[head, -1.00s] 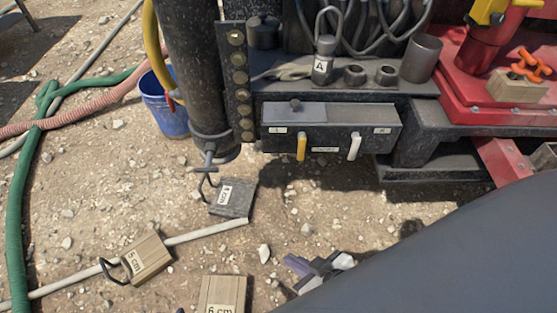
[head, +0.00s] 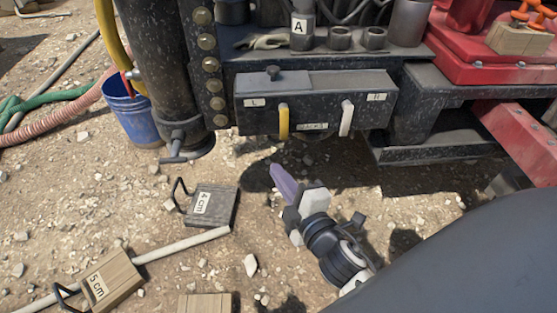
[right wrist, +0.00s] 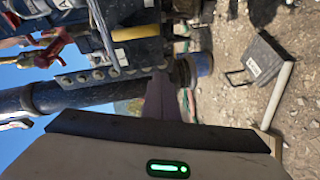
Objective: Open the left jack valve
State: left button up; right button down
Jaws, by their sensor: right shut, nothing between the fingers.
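The control box (head: 350,95) on the machine's side carries two levers. The yellow lever (head: 283,121) hangs down beside the "L" label, and the white lever (head: 346,118) hangs down beside the "R" label. My right gripper (head: 276,175) is shut and empty, below the yellow lever and apart from it, with its purple fingers pointing up toward the box. In the right wrist view the shut fingers (right wrist: 163,97) point toward the machine, and the yellow lever (right wrist: 132,33) shows beyond them. My left gripper is not in view.
A black jack leg (head: 160,70) stands left of the box, with a blue bucket (head: 135,115) beside it. A 4 cm block (head: 225,210), a 5 cm block (head: 112,280) and a pale pole (head: 185,247) lie on the gravel. Open gravel lies below the box.

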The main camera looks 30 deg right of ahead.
aim_at(284, 122)
pick_arm(q)
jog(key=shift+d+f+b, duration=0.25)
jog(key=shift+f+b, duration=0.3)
jog(key=shift+b, duration=0.05)
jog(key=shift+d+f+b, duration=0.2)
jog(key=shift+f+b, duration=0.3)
jog(key=shift+b, duration=0.05)
pick_arm(e)
jog(key=w+n, duration=0.1)
jog(key=d+r+n+t, duration=0.1)
jog(key=n, duration=0.1)
jog(key=shift+w+t, duration=0.3)
jog(key=shift+w, duration=0.05)
jog(key=shift+f, duration=0.1)
pick_arm(q)
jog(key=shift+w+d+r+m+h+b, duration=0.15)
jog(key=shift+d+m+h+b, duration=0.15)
jog(key=shift+b, duration=0.2)
pick_arm(e)
jog(key=w+d, duration=0.4)
jog(key=w, duration=0.4)
jog(key=shift+d, duration=0.3)
pick_arm(q)
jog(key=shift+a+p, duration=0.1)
jog(key=shift+p, duration=0.2)
